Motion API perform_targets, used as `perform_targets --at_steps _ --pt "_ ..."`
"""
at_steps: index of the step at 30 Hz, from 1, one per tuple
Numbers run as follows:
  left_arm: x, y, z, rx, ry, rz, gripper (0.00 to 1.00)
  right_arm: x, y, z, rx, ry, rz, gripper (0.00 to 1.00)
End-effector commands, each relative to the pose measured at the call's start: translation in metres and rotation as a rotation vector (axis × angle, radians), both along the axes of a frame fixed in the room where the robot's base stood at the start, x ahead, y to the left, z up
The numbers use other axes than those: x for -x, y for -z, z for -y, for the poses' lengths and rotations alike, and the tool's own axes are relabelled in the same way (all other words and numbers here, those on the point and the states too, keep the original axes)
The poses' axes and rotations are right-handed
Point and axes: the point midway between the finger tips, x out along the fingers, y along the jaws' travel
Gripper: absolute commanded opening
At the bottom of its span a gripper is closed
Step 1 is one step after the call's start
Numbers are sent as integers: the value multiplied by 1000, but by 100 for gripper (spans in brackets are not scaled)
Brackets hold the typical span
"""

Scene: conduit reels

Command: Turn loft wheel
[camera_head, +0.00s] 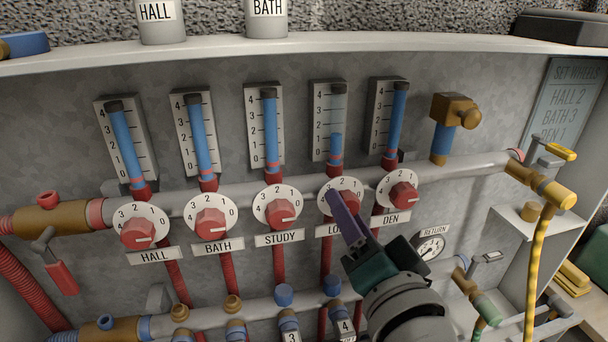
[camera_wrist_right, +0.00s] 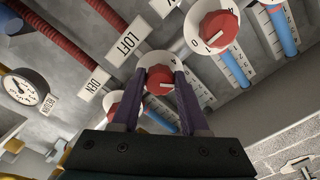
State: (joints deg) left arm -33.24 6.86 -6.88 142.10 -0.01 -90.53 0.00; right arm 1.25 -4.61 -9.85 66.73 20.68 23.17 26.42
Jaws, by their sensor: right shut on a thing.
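The loft wheel is a red knob on a white numbered dial (camera_head: 346,182). It is partly hidden behind my right gripper (camera_head: 336,197) in the head view. In the right wrist view, the red loft wheel (camera_wrist_right: 160,80) sits between the two purple fingers of my right gripper (camera_wrist_right: 163,73), which is shut on it. A white pointer line shows on the wheel. The LOFT label (camera_wrist_right: 125,42) is beside it. The loft gauge (camera_head: 330,122) has a lower blue column than its neighbours. My left gripper is not in view.
Neighbouring wheels are close: study (camera_head: 280,213) and den (camera_head: 402,195), with bath (camera_head: 210,224) and hall (camera_head: 138,232) farther left. A sign (camera_head: 573,100) reads set wheels, hall 2, bath 3, den 1. A brass valve with a yellow hose (camera_head: 540,190) stands at right.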

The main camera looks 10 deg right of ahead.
Motion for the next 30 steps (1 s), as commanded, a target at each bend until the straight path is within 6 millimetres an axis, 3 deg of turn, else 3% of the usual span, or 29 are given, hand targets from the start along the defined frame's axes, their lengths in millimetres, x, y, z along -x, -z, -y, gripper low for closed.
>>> perform_targets --at_steps 18,30 --pt "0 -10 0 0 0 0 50 0 0 2 572 1 21 0" --pt "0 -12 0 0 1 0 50 0 0 2 816 1 30 0"
